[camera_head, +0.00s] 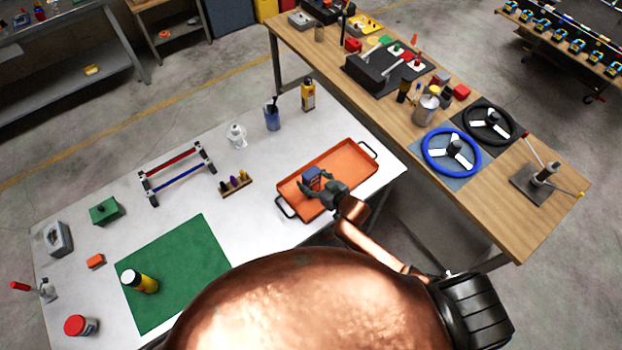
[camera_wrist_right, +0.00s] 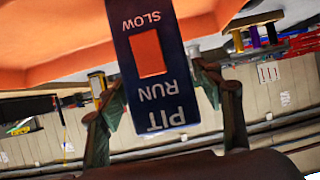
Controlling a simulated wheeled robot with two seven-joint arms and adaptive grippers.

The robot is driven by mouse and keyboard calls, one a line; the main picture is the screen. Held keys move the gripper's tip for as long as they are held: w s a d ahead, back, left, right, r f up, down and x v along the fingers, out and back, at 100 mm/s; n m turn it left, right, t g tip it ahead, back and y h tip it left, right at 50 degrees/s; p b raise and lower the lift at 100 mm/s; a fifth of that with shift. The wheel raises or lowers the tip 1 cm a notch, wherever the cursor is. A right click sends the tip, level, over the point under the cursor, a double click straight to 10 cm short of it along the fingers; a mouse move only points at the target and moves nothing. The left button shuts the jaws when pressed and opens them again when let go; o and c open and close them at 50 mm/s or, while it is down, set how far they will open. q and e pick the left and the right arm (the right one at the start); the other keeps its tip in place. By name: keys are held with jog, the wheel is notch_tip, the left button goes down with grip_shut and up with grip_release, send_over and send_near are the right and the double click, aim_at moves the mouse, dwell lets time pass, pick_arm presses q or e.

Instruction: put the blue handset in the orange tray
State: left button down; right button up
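The blue handset (camera_head: 311,179) is over the left half of the orange tray (camera_head: 345,158), which lies on the white table. My right gripper (camera_head: 316,184) has its fingers on either side of the handset. In the right wrist view the handset (camera_wrist_right: 160,75) has an orange patch and white lettering, and sits between the two fingers of the gripper (camera_wrist_right: 158,85), which look closed against its sides. The tray (camera_wrist_right: 60,40) fills the upper left there. I cannot tell whether the handset touches the tray floor. My left gripper is not in view.
A green mat (camera_head: 190,270) lies further left. A wooden bench (camera_head: 500,205) with steering wheels is at the right.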

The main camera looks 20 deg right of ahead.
jog(key=shift+o, duration=0.4)
jog(key=shift+r, duration=0.1)
jog(key=shift+s+r, duration=0.1)
jog(key=v, duration=1.1)
jog(key=shift+s+d+b, duration=0.15)
jog(key=shift+s+b, duration=0.15)
jog(key=shift+s, duration=0.05)
jog(key=shift+r, duration=0.1)
